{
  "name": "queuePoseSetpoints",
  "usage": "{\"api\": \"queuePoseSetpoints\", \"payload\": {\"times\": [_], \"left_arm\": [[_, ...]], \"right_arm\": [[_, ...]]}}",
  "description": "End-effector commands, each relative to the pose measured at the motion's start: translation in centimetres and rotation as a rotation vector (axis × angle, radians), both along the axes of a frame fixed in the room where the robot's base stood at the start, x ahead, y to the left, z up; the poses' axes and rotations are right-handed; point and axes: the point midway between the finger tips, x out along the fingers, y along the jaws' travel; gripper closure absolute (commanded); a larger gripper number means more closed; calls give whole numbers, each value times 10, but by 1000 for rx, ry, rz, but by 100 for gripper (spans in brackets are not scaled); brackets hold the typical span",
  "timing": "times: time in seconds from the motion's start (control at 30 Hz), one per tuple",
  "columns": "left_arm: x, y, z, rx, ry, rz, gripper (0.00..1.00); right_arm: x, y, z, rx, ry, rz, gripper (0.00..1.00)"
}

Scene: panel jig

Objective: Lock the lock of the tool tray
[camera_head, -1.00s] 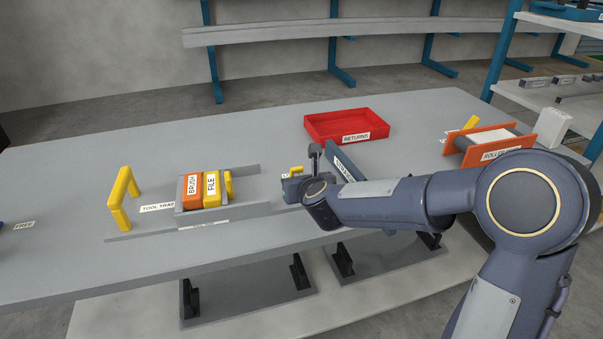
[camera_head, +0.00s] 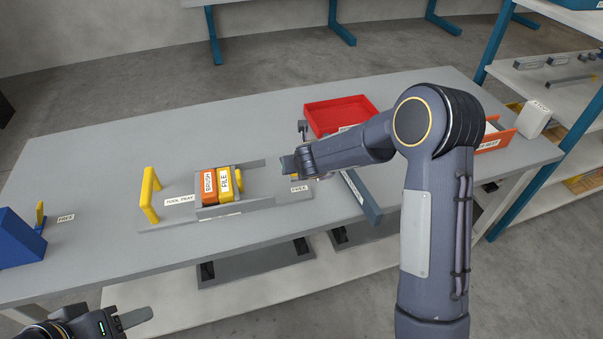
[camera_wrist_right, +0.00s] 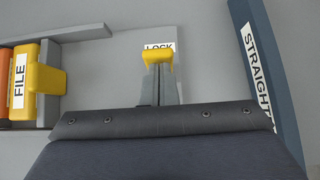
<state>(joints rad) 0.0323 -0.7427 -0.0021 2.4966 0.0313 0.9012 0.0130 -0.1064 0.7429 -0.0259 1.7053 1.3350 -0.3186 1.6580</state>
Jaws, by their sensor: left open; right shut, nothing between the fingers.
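The tool tray (camera_head: 247,201) is a grey tray on the bench with an orange BRUSH block (camera_head: 209,187) and a yellow FILE block (camera_head: 225,184) in it. A FREE label (camera_head: 299,189) lies on the lock's near side. My right gripper (camera_head: 291,165) is shut and empty, low beside the lock; contact cannot be told. My left gripper (camera_head: 103,316) is open and empty at the lower left.
A yellow handle (camera_head: 149,196) stands left of the tray. A blue-grey bar marked STRAIGHT (camera_wrist_right: 258,75) lies right of the lock. A red bin (camera_head: 335,113) is behind my right arm. A blue block (camera_head: 17,238) stands far left. The bench front left is clear.

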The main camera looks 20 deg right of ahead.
Motion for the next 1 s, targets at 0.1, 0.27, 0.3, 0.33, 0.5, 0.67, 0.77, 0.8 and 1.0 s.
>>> {"api": "queuePoseSetpoints", "payload": {"times": [0.1,0.27,0.3,0.33,0.5,0.67,0.77,0.8,1.0], "left_arm": [[0,0,14,0,0,0,51],[0,0,25,0,0,0,51],[0,0,26,0,0,0,51],[0,0,24,0,0,0,51],[0,0,23,0,0,0,51],[0,0,26,0,0,0,51],[0,0,30,0,0,0,51],[0,0,32,0,0,0,51],[0,0,38,0,0,0,51]], "right_arm": [[4,-1,5,1,1,-2,100],[14,0,6,1,0,-1,100],[17,-1,6,1,0,-1,100],[17,-1,4,1,-1,-1,100],[16,0,4,1,-1,-1,100],[16,0,8,1,-1,-1,100],[16,0,13,1,-1,-1,100],[16,0,15,1,-1,-1,100],[16,0,21,1,-1,-1,100]]}}
